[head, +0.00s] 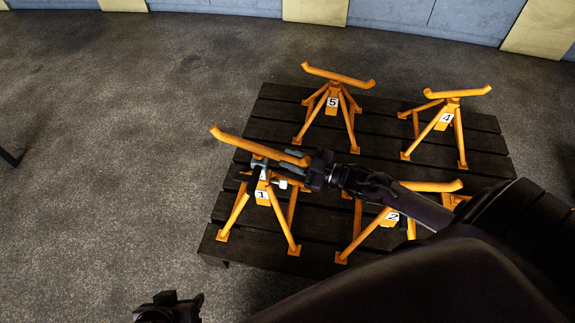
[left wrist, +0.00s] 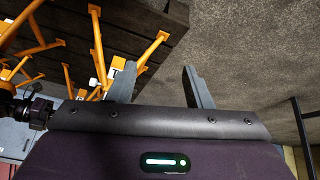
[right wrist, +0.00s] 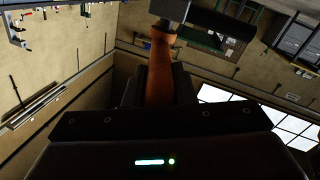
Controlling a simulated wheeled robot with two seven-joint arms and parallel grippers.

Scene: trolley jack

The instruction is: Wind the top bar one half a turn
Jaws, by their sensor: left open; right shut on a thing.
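The top bar of jack one (head: 235,137) is an orange bar with upturned ends, slanting from upper left to lower right. Its orange stand (head: 239,212) carries a white label 1. The exact grip is partly hidden. My left gripper (head: 183,299) is low, front left of the platform, open and empty; its spread fingers show in the left wrist view (left wrist: 160,82).
Jack five (head: 332,105) and jack four (head: 445,117) stand at the back of the dark slatted platform (head: 385,151). Jack two (head: 378,226) stands at front right, partly behind my right arm.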

